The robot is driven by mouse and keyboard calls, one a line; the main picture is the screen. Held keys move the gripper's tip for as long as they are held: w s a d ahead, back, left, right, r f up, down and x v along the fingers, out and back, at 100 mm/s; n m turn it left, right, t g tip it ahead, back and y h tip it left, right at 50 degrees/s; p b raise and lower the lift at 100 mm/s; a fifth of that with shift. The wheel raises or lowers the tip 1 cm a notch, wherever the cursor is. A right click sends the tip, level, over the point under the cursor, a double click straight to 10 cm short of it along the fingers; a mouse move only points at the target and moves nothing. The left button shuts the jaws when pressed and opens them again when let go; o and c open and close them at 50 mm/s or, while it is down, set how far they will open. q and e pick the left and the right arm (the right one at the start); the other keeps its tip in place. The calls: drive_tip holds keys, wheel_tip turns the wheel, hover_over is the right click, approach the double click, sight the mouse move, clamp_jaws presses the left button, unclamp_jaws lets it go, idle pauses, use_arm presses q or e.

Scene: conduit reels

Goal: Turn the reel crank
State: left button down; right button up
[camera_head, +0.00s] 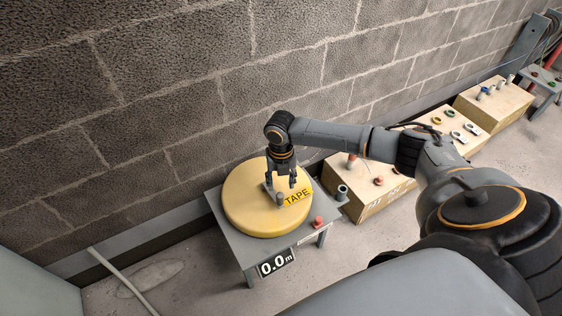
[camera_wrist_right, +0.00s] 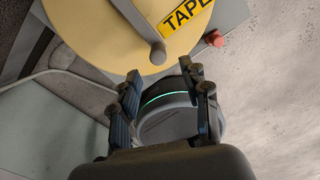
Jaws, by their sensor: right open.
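The yellow reel (camera_head: 240,205) labelled TAPE lies flat on a grey stand (camera_head: 235,250). Its crank has a grey arm and an upright knob (camera_head: 280,199) on the reel's top face. In the right wrist view the knob (camera_wrist_right: 158,53) shows at the reel's edge, just beyond and roughly between the fingertips. My right gripper (camera_head: 281,184) is over the reel by the crank; it also shows in the right wrist view (camera_wrist_right: 160,73), fingers apart, with nothing held. I cannot tell whether a finger touches the knob. My left gripper is not in view.
A red button (camera_head: 318,222) and a 0.0 m display (camera_head: 276,263) are at the stand's front. A dark spool (camera_head: 341,193) is beside the stand. Wooden boxes (camera_head: 375,208) with small spools line the block wall (camera_head: 190,90). A pale pipe (camera_head: 122,282) lies at left.

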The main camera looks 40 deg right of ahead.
wheel_tip(320, 180, up, 4)
idle(0.6)
